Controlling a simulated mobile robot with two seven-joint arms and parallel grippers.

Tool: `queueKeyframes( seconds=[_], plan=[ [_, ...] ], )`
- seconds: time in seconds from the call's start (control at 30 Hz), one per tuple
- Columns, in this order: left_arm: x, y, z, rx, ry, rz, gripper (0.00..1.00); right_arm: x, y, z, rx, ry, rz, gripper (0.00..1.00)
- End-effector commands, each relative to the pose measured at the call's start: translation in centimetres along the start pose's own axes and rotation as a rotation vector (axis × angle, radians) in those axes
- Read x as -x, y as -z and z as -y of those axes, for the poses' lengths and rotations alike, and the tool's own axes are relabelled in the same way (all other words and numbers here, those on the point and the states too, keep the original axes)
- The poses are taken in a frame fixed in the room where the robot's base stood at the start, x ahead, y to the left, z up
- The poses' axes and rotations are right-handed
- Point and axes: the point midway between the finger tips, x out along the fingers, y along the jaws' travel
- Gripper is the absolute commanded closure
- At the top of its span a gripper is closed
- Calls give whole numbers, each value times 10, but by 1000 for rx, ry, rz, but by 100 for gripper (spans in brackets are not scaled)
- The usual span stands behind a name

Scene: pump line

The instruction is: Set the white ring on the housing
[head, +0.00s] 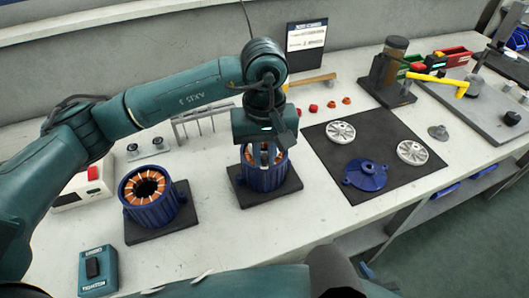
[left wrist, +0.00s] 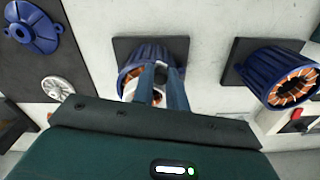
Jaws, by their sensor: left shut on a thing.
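My left gripper (head: 262,158) points down over the middle blue housing (head: 266,178), its fingers at the open top. It is shut on a pale piece, which I take to be the white ring (left wrist: 157,97); only a little of it shows between the fingers. The housing has copper windings inside and stands upright on a dark square plate. It also shows in the left wrist view (left wrist: 128,75), behind the gripper (left wrist: 161,78). Whether the ring touches the housing is hidden by the fingers. My right gripper is out of view.
A second blue housing with copper windings (head: 134,205) stands to the left on its own dark plate. A dark mat (head: 322,147) to the right holds a blue flanged cover (head: 366,176) and two white discs (head: 340,133). A teal switch box (head: 98,283) sits at the front left.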

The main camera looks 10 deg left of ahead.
Motion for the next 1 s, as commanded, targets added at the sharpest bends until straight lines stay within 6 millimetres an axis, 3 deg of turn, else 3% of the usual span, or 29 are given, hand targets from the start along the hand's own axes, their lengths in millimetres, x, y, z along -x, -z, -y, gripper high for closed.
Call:
queueKeyframes(
  seconds=[1.0],
  plan=[
    [0,0,2,0,0,-1,100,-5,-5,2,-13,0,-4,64]
  ],
)
